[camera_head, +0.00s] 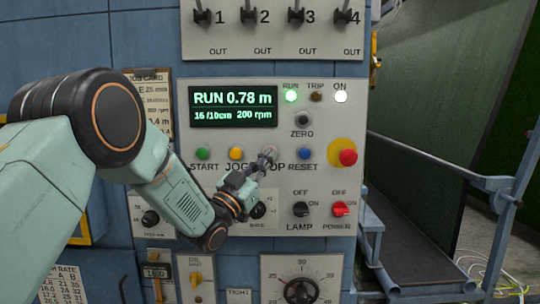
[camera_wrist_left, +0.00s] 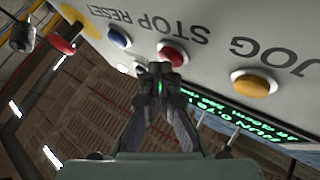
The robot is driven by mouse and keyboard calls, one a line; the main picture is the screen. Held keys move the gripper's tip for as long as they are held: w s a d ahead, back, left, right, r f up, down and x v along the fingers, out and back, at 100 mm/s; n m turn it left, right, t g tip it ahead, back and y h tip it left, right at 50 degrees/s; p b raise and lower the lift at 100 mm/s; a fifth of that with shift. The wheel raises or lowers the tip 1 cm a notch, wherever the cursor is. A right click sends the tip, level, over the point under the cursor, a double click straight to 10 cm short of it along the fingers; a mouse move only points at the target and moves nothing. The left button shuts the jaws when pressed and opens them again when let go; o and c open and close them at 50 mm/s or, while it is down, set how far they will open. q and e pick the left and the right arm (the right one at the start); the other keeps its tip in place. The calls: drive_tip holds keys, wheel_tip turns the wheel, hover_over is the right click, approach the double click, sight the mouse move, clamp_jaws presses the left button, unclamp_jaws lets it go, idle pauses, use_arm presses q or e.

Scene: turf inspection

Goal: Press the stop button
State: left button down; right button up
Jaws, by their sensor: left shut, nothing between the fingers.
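The red stop button (camera_wrist_left: 174,53) shows in the left wrist view, between the blue reset button (camera_wrist_left: 118,37) and the yellow jog button (camera_wrist_left: 253,85). My left gripper (camera_wrist_left: 160,70) is shut and empty, its fingertips overlapping the edge of the red button in that view. I cannot tell whether they touch it. In the head view my left gripper (camera_head: 269,154) covers the stop button and part of its label. My right gripper is not in view.
A green start button (camera_head: 203,153) and the blue reset button (camera_head: 305,153) flank the gripper. A large red mushroom button (camera_head: 348,157) on yellow stands farther right. LAMP (camera_head: 301,209) and POWER (camera_head: 340,209) switches and a dial (camera_head: 301,290) lie below. A blue railing (camera_head: 450,170) runs at right.

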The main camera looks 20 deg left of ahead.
use_arm(q)
drive_tip(key=shift+w+a, duration=0.15)
drive_tip(key=shift+w, duration=0.25)
idle(0.4)
drive_tip(key=shift+s, duration=0.1)
idle(0.3)
drive_tip(key=shift+s+d, duration=0.35)
drive_tip(key=shift+s, duration=0.45)
drive_tip(key=shift+s+d+b, duration=0.15)
drive_tip(key=shift+s+d, duration=0.05)
drive_tip(key=shift+s, duration=0.6)
drive_tip(key=shift+s+d+b, duration=0.1)
drive_tip(key=shift+s+d, duration=0.15)
drive_tip(key=shift+s, duration=0.5)
drive_tip(key=shift+s+d+b, duration=0.15)
drive_tip(key=shift+s+d, duration=0.05)
drive_tip(key=shift+s, duration=0.6)
